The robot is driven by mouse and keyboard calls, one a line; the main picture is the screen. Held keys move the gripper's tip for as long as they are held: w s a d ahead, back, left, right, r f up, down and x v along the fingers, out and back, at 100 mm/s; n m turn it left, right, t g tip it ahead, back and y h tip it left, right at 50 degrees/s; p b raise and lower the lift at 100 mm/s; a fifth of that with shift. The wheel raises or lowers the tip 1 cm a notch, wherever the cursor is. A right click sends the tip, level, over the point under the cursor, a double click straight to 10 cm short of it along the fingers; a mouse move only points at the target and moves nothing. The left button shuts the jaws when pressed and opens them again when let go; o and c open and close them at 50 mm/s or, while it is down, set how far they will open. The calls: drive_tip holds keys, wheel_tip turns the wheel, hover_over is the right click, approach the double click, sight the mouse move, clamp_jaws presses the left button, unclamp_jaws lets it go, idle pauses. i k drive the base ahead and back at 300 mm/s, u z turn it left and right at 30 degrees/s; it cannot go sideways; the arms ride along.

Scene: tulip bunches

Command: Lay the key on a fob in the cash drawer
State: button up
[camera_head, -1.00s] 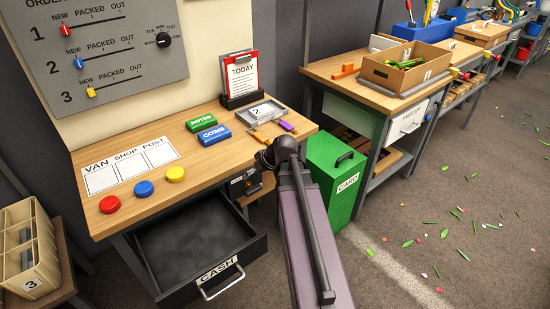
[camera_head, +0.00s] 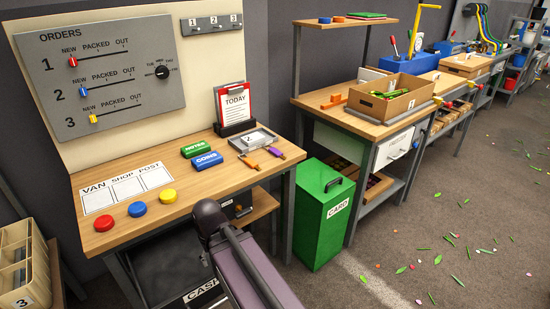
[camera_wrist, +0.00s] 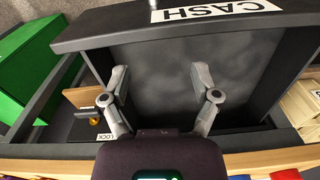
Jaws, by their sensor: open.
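The cash drawer is pulled open under the workbench; its CASH front (camera_head: 203,292) shows low in the head view, mostly behind my arm. In the wrist view its dark grey floor (camera_wrist: 160,85) looks bare. My gripper (camera_wrist: 160,76) is open and empty over the drawer, with a finger on each side. In the head view the gripper itself is hidden behind my arm. I cannot tell for certain which thing is the key on a fob. A small brass-coloured piece (camera_wrist: 95,121) shows by the LOCK label. An orange-handled item (camera_head: 249,161) and a purple-handled one (camera_head: 275,151) lie on the bench.
Blue COINS (camera_head: 207,160) and green NOTES (camera_head: 196,148) blocks, several round buttons (camera_head: 168,196) and a grey tray (camera_head: 253,139) are on the bench. A green CARD bin (camera_head: 324,213) stands at right. A divided crate (camera_head: 22,268) stands at lower left.

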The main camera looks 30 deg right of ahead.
sight(186, 263)
drive_tip(key=z, duration=0.15)
drive_tip(key=i, duration=0.55)
drive_tip(key=z, duration=0.85)
